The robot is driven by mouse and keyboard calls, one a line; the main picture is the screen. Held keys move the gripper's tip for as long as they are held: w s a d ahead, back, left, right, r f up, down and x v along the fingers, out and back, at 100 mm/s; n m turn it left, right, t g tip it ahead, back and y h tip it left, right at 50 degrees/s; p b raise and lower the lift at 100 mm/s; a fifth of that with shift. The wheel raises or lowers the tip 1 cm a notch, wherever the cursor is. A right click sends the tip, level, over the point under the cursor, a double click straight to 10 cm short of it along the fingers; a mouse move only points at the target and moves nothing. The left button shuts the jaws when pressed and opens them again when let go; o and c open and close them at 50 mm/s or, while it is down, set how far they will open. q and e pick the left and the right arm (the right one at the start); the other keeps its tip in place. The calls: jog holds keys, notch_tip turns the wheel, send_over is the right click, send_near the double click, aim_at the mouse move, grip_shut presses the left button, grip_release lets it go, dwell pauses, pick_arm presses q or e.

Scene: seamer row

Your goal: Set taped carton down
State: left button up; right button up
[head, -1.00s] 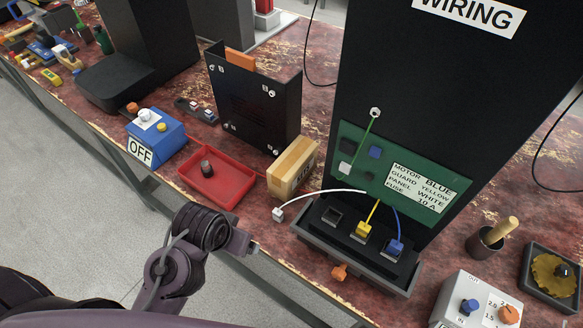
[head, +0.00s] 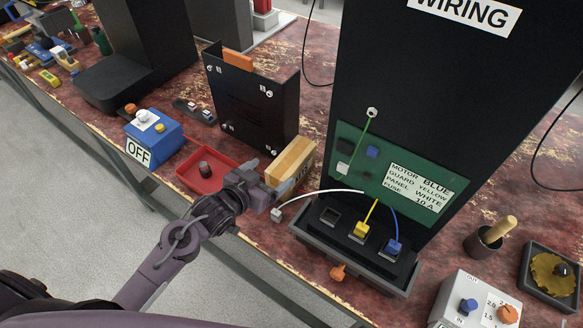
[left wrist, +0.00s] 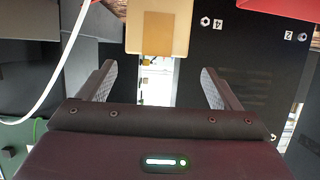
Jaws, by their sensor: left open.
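In the left wrist view the carton (left wrist: 157,32) shows at the top middle, beyond the two spread fingers (left wrist: 158,88), with a gap on both sides. I see no finger touching it. My right gripper is not in view.
A red tray (head: 189,179) with a dark knob lies left of the carton. A black bracket (head: 250,105) stands behind it. The white wire's loose connector (head: 277,215) hangs close to my gripper's right. The tall wiring panel (head: 440,90) rises on the right.

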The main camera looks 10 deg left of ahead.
aim_at(291, 158)
pick_arm(q)
jog(key=x, duration=0.5)
jog(key=p+x, duration=0.1)
jog(key=x, duration=0.2)
jog(key=shift+d+r, duration=0.3)
jog(key=shift+r, duration=0.1)
grip_shut()
jog(key=shift+r, duration=0.1)
